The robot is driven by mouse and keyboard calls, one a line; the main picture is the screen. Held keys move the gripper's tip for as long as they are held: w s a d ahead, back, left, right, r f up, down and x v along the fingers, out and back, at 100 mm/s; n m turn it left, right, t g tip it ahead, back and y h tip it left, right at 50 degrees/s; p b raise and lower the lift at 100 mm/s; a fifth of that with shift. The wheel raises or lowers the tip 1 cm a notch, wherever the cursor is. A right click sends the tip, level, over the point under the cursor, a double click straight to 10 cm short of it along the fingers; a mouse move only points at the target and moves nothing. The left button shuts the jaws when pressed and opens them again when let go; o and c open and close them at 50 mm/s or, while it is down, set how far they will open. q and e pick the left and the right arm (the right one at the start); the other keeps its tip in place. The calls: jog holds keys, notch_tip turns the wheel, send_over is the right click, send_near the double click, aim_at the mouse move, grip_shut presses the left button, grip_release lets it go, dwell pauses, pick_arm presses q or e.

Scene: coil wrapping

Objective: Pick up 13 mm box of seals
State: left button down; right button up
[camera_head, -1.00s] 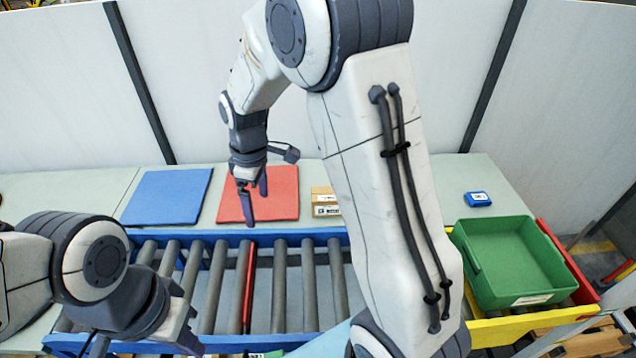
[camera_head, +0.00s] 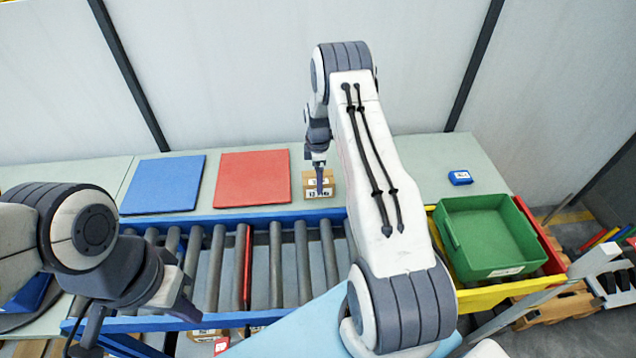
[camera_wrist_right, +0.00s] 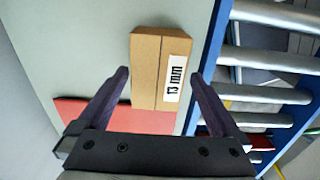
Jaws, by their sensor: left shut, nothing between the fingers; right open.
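A small brown cardboard box (camera_head: 320,188) lies on the grey-green table just right of the red mat. Its white label appears to read 13 mm, turned sideways in the right wrist view (camera_wrist_right: 160,68). My right gripper (camera_head: 319,182) is above the box with its fingers pointing down. In the wrist view the open fingers (camera_wrist_right: 159,76) flank the near part of the box, with gaps on both sides; I cannot tell the height left between them. My left gripper (camera_head: 184,310) is shut and empty over the conveyor's near left end.
The red mat (camera_head: 253,178) and blue mat (camera_head: 163,184) lie left of the box. The roller conveyor (camera_head: 275,265) with its blue rail runs in front. A green bin (camera_head: 490,236) and a small blue box (camera_head: 460,177) are on the right.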

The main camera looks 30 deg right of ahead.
notch_tip(320, 180, down, 4)
jog(key=shift+w+f+p, duration=0.1)
jog(key=shift+p, duration=0.9)
jog(key=shift+f, duration=0.25)
jog(key=shift+c, duration=0.3)
jog(key=shift+w+d, duration=0.1)
grip_shut()
